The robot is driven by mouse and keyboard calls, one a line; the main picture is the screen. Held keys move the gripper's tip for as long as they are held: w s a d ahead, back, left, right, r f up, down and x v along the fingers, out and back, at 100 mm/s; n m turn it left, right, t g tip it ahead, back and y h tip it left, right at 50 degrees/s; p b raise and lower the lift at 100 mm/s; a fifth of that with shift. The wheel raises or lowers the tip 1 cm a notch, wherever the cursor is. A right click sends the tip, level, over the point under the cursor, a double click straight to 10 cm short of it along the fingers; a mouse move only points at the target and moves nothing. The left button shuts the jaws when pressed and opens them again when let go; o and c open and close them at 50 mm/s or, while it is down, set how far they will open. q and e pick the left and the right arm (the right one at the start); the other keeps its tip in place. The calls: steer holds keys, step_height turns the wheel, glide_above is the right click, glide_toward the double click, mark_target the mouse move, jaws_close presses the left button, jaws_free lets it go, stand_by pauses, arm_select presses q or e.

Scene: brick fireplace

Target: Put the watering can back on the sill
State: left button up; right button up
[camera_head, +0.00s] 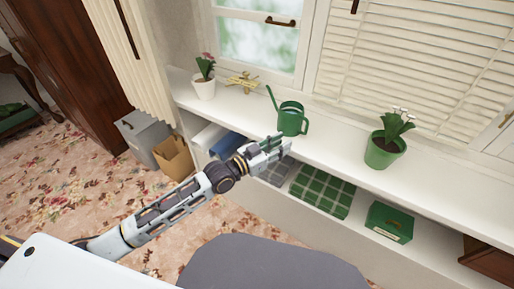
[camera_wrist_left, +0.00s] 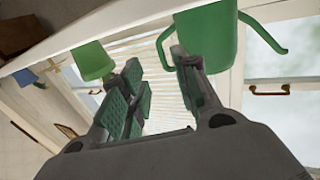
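The green watering can (camera_head: 291,119) stands upright on the white sill (camera_head: 335,137), its spout toward the window and the left. My left gripper (camera_head: 281,147) is just in front of the can, at the sill's front edge, with its fingers pointing toward the sill. In the left wrist view the fingers of my left gripper (camera_wrist_left: 158,70) are apart with nothing between them. There the can (camera_wrist_left: 213,28) shows upside down at the top, partly behind one finger; I cannot tell whether they touch. My right gripper is in neither view.
On the sill, a white flowerpot (camera_head: 204,89) and a yellow object (camera_head: 243,82) stand left of the can; a green flowerpot (camera_head: 383,151) stands to the right. The shelf below holds folded cloths (camera_head: 322,192) and a green box (camera_head: 389,222). The sill between can and green pot is clear.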

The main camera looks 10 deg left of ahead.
arm_select(q)
steer(key=shift+f, duration=0.1)
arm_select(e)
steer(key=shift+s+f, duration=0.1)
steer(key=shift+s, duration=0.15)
arm_select(q)
steer(key=s+a+f+n+g+y, duration=0.2)
steer(key=a+f+y, duration=0.1)
steer(key=f, duration=1)
steer(key=s+a+f+n+g+y, duration=0.1)
steer(key=s+a+f+g+y, duration=0.2)
steer(key=f, duration=1)
steer(key=s+a+f+n+g+y, duration=0.1)
steer(key=s+a+f+g+y, duration=0.1)
steer(key=s+f, duration=0.8)
steer(key=s+a+f+n+g+y, duration=0.1)
steer(key=s+a+f+g+y, duration=0.2)
steer(key=s+a+f, duration=0.3)
steer(key=s+f+g, duration=0.1)
steer(key=s+f, duration=0.3)
steer(key=s, duration=0.2)
steer(key=shift+s+f+n+g, duration=0.15)
steer(key=shift+n+g, duration=0.25)
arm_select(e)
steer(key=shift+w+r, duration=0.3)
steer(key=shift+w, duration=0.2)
